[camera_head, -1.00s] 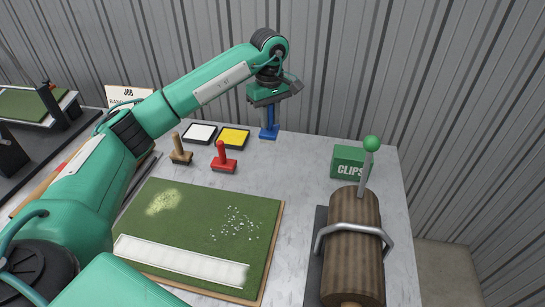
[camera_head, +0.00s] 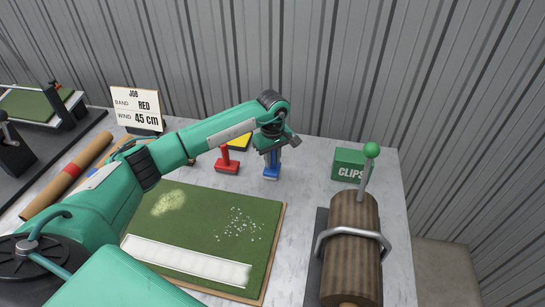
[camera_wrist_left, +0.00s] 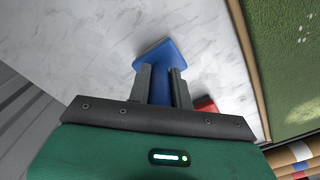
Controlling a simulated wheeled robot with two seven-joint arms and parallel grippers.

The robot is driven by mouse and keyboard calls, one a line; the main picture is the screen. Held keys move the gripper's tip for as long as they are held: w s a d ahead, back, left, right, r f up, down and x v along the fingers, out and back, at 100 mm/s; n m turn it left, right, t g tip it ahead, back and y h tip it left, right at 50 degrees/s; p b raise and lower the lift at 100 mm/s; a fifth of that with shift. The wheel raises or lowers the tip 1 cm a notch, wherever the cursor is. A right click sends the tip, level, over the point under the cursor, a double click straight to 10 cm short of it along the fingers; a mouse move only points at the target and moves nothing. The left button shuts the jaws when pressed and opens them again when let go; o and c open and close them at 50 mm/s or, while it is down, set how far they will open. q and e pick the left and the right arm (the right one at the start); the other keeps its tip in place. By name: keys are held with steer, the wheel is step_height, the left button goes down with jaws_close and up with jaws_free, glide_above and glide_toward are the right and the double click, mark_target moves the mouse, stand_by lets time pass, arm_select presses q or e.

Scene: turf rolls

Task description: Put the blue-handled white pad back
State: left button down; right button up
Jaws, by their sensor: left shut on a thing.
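The blue-handled pad (camera_head: 271,173) has a blue handle and a blue base. Any white on its underside is hidden. My left gripper (camera_head: 273,154) is shut on its handle from above. In the left wrist view the blue base (camera_wrist_left: 158,54) shows beyond the two fingers (camera_wrist_left: 163,86). The pad is right of the red-handled pad (camera_head: 227,165), low over the table or on it; I cannot tell which. The yellow tray (camera_head: 240,142) is partly hidden by my arm. The white tray is hidden behind my arm. My right gripper is not in view.
The green turf (camera_head: 200,215) with a white strip lies in front. A green CLIPS box (camera_head: 350,163) and a brown roller (camera_head: 353,225) with a metal handle stand right. A JOB sign (camera_head: 137,107) stands at the back left. The table between pad and CLIPS box is clear.

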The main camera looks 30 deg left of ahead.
arm_select(q)
steer(key=c, duration=1.3)
jaws_free()
steer(key=shift+f, duration=0.1)
steer(key=shift+o, duration=0.2)
